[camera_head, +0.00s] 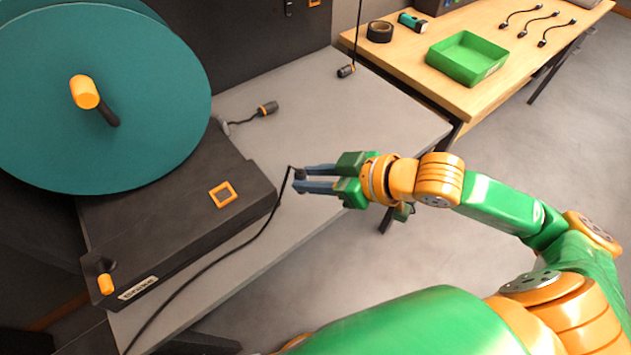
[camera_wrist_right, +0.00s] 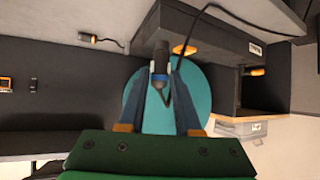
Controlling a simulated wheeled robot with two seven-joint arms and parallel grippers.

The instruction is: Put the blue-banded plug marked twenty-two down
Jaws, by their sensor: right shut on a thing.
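My right gripper (camera_head: 302,180) is shut on a dark plug (camera_head: 299,174) with a black cable trailing from it, above the grey table (camera_head: 300,112). In the right wrist view the plug (camera_wrist_right: 160,60) sits between the fingertips of the right gripper (camera_wrist_right: 160,83) and a blue band shows on it. Its marking cannot be read. The cable runs down and left past the front of the dark reel base. My left gripper is not in view.
A teal reel (camera_head: 150,130) stands on a dark base (camera_head: 175,230) at left. An orange-banded plug (camera_head: 268,108) lies on the grey table; another (camera_head: 346,71) hangs by its cable. A wooden table (camera_head: 400,62) at right holds a green tray (camera_head: 466,76), black tape (camera_head: 380,31) and short cables.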

